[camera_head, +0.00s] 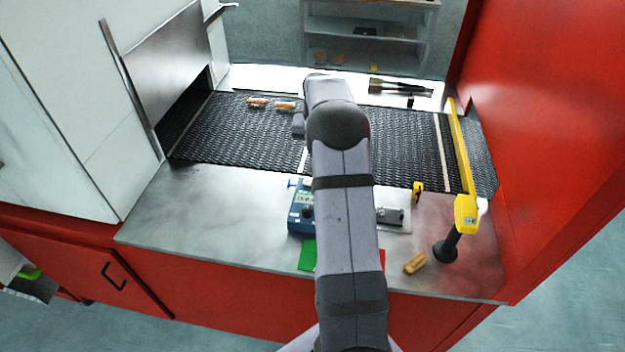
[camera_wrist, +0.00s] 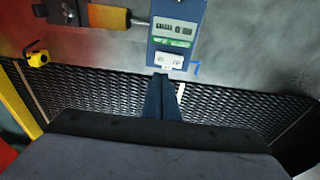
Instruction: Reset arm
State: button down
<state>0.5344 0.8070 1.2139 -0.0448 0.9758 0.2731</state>
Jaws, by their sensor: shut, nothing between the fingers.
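My gripper (camera_wrist: 161,98) shows in the wrist view as dark narrow fingers closed together, with nothing between them. They are over the mesh belt's edge, just below the blue device (camera_wrist: 177,30) in the picture. In the head view my arm stretches over the steel counter to the mesh belt (camera_head: 240,135), and its links hide the fingertips. The blue device (camera_head: 297,217) sits on the counter left of my arm, partly covered by it. I cannot tell how high the fingers are above the belt.
Two brownish items (camera_head: 271,105) lie on the belt. A yellow bar (camera_head: 460,150) crosses its right side. A yellow tape measure (camera_head: 418,188), a tan block (camera_head: 414,263) and a green card (camera_head: 307,256) lie on the counter. The counter's left part (camera_head: 195,215) is clear.

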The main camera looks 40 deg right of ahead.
dwell(0.3)
jog(key=s+a+n+b, duration=0.1)
jog(key=s+a+n, duration=0.3)
jog(key=a, duration=0.6)
jog(key=s+a+n+b, duration=0.1)
jog(key=s+a+b, duration=0.1)
jog(key=s+a, duration=0.6)
jog(key=s+a+f+n+g+y+b, duration=0.1)
jog(key=s+a+f+n, duration=0.2)
jog(key=s+a, duration=0.8)
jog(key=s+n, duration=0.1)
jog(key=s, duration=0.2)
jog(key=shift+a+f+b, duration=0.25)
jog(key=shift+f+b, duration=0.05)
dwell(0.7)
